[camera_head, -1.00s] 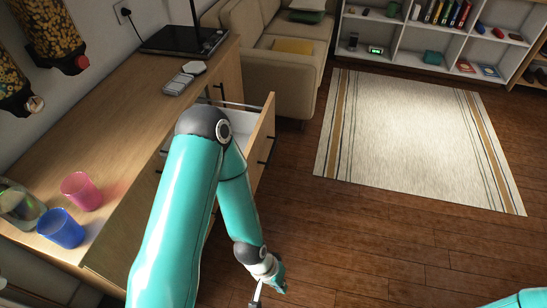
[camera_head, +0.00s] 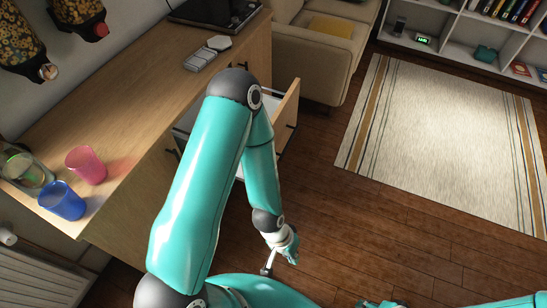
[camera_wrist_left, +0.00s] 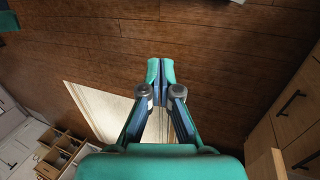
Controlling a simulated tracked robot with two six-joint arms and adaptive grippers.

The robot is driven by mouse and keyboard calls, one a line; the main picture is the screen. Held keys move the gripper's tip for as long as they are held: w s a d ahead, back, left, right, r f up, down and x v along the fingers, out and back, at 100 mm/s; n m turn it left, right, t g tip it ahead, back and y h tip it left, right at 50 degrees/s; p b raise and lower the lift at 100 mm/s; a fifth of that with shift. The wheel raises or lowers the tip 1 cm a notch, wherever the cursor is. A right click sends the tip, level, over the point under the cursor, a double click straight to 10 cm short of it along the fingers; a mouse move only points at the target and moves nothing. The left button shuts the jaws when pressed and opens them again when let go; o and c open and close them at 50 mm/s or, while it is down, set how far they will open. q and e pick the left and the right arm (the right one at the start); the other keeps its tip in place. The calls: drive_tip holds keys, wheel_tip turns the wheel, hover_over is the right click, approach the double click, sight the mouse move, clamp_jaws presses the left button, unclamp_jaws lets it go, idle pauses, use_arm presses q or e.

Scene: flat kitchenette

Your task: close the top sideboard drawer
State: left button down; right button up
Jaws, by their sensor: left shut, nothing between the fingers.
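The top sideboard drawer is pulled out; its light wood front (camera_head: 289,112) stands clear of the sideboard (camera_head: 130,110) in the head view, with a dark handle on its outer face. My left arm crosses in front and hides part of the drawer. My left gripper (camera_head: 268,270) hangs low over the floor, nearer to me than the drawer and apart from it. In the left wrist view its fingertips (camera_wrist_left: 161,68) meet, shut and empty. Handled wooden fronts (camera_wrist_left: 295,110) show at that view's right edge. My right gripper cannot be made out; only teal arm parts show at the bottom.
A pink cup (camera_head: 86,165), a blue cup (camera_head: 62,201) and a glass jug (camera_head: 27,171) stand on the sideboard top. A beige sofa (camera_head: 318,65) is beyond the drawer. Open wooden floor and a striped rug (camera_head: 440,140) lie to the right.

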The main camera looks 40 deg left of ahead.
use_arm(q)
drive_tip(key=w+a+r+m+y+b, duration=0.1)
drive_tip(key=w+a+m+b, duration=0.2)
drive_tip(key=w+m+b, duration=0.55)
drive_tip(key=w+a+r+m+g+y+b, duration=0.1)
drive_tip(key=w+a+r+m+y, duration=0.25)
drive_tip(key=w+a+r, duration=0.35)
drive_tip(key=w+a+r+m+y+b, duration=0.1)
drive_tip(key=w+a+r+m+y, duration=0.1)
drive_tip(key=w+a+r+m, duration=0.5)
drive_tip(key=s+a+f+n, duration=0.1)
drive_tip(key=a+f, duration=0.1)
drive_tip(key=f, duration=0.1)
drive_tip(key=s+a+f+b, duration=0.1)
drive_tip(key=s+a+f, duration=0.1)
drive_tip(key=a+f, duration=0.1)
drive_tip(key=shift+s+f+n, duration=0.25)
drive_tip(key=shift+f+n, duration=0.15)
drive_tip(key=shift+f, duration=0.3)
